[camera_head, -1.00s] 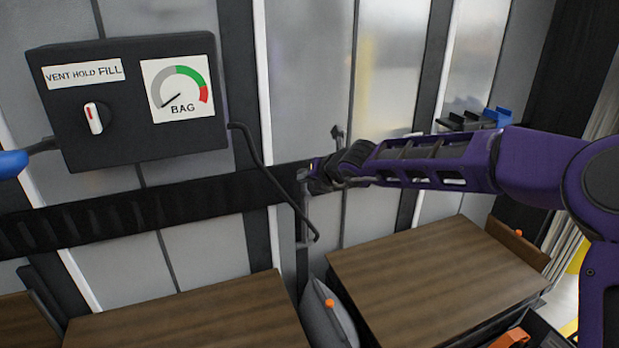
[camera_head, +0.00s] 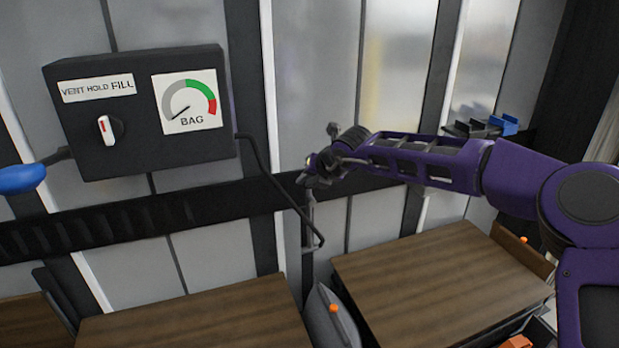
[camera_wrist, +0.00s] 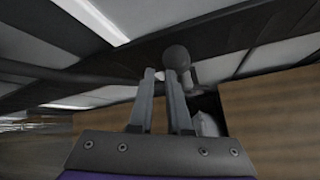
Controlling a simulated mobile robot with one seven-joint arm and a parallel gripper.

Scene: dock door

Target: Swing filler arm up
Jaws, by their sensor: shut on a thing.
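A thin black bent rod (camera_head: 270,178) runs down from the black control box (camera_head: 140,155) to a slim grey upright piece (camera_head: 309,225) in the head view; I cannot tell for sure which part is the filler arm. My gripper (camera_head: 308,178) is at the top of this grey piece, in front of the dark wall rail. In the wrist view my gripper (camera_wrist: 163,80) has its fingers close together around a small pale part. The grip itself is partly hidden.
Brown-topped crates (camera_head: 440,290) stand at lower right and lower left. A grey bag (camera_head: 328,325) with an orange cap (camera_head: 333,309) is between them. A blue handle (camera_head: 22,179) sticks out left of the box. A small shelf (camera_head: 480,127) is behind my arm.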

